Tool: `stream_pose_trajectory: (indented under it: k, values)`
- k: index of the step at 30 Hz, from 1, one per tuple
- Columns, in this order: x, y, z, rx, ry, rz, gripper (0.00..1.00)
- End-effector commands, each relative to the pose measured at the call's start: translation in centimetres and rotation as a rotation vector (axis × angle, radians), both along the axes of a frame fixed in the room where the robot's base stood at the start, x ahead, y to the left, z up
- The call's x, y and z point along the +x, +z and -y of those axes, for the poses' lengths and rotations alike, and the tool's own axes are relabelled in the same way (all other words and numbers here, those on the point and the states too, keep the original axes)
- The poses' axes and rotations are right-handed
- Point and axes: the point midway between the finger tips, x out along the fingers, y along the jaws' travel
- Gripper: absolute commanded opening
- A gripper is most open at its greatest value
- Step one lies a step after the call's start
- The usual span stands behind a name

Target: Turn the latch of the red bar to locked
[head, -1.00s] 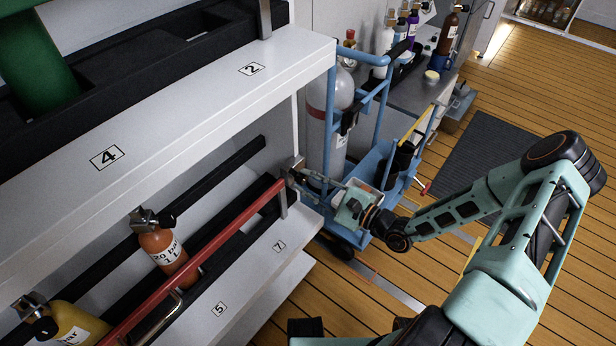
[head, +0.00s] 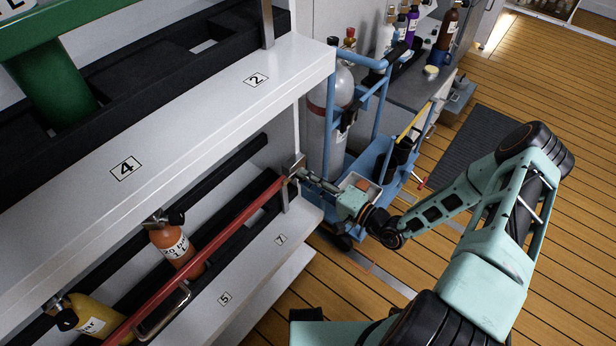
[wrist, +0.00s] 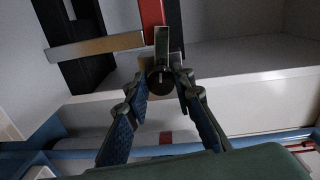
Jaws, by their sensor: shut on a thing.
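The red bar (head: 215,250) runs along the front of the lower shelf, from the lower left up to the shelf's right end post. Its latch (head: 292,170) is a small metal piece at that right end. In the wrist view the end of the red bar (wrist: 152,12) comes down to the upright metal latch (wrist: 161,50). My gripper (head: 301,174) is at the latch, reaching in from the right. In the wrist view my gripper (wrist: 160,76) has its fingertips close on either side of the latch's lower end, shut on it. The exact contact is dark there.
A blue trolley (head: 373,160) with a grey cylinder (head: 338,110) stands close behind my gripper. The wooden floor (head: 545,80) to the right is mostly clear.

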Motion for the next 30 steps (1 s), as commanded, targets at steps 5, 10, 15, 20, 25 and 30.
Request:
stream_pose_trajectory:
  k: [5,10,15,20,25,30]
  values:
    - [-0.03,-0.01,0.03,-0.056,0.000,0.070,0.00]
    - [0.01,-0.07,0.03,-0.089,-0.001,0.112,0.00]
    - [0.01,-0.10,0.05,-0.103,-0.001,0.130,0.00]
    - [0.02,-0.12,0.06,-0.106,-0.001,0.134,0.00]
    - [0.02,-0.13,0.08,-0.106,-0.001,0.134,0.00]
    - [0.02,-0.12,0.06,-0.106,-0.001,0.134,0.33]
